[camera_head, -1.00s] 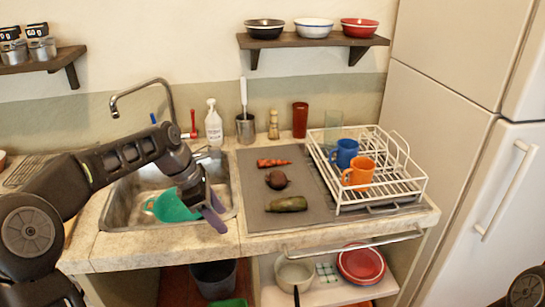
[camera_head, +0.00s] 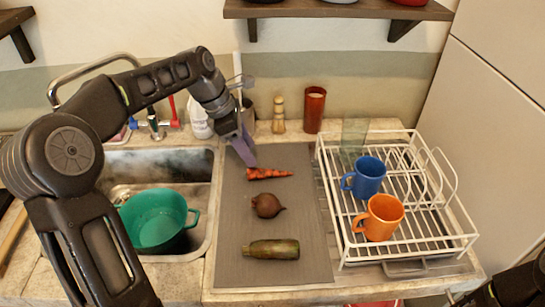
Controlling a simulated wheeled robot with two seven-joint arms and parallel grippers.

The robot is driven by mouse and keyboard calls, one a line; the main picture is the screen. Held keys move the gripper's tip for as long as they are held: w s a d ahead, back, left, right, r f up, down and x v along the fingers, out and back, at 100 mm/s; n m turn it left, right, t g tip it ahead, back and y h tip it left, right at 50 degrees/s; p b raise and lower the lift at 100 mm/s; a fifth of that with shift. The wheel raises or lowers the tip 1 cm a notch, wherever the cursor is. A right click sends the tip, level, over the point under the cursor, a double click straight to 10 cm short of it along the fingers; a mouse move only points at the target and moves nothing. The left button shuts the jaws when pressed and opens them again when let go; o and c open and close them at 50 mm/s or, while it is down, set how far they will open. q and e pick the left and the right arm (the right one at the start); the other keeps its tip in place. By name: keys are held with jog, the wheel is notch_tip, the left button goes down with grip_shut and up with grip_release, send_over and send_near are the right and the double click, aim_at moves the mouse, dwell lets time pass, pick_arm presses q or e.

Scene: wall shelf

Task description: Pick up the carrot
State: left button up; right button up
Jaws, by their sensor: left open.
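The orange-red carrot (camera_head: 268,173) lies crosswise near the far end of a grey mat (camera_head: 230,225), its thin end pointing right. My left gripper (camera_head: 246,152), with purple fingers, is open and points down just above and left of the carrot's thick end. I see no contact with the carrot. My right arm shows only in part at the lower right corner; its gripper is out of view.
A white dish rack (camera_head: 398,239) with blue (camera_head: 365,178) and orange (camera_head: 381,216) mugs stands right. The sink holds a green colander (camera_head: 155,222). A red cup (camera_head: 315,110) stands behind.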

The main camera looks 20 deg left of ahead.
aim_at(260, 170)
pick_arm(q)
jog(key=shift+w, duration=0.1)
jog(key=shift+s+r, duration=0.1)
jog(key=shift+s, duration=0.15)
jog(key=shift+x, duration=1.35)
jog(key=shift+p+x, duration=0.55)
jog(key=shift+x, duration=2.05)
jog(key=shift+s, duration=0.1)
jog(key=shift+c, duration=0.2)
grip_shut()
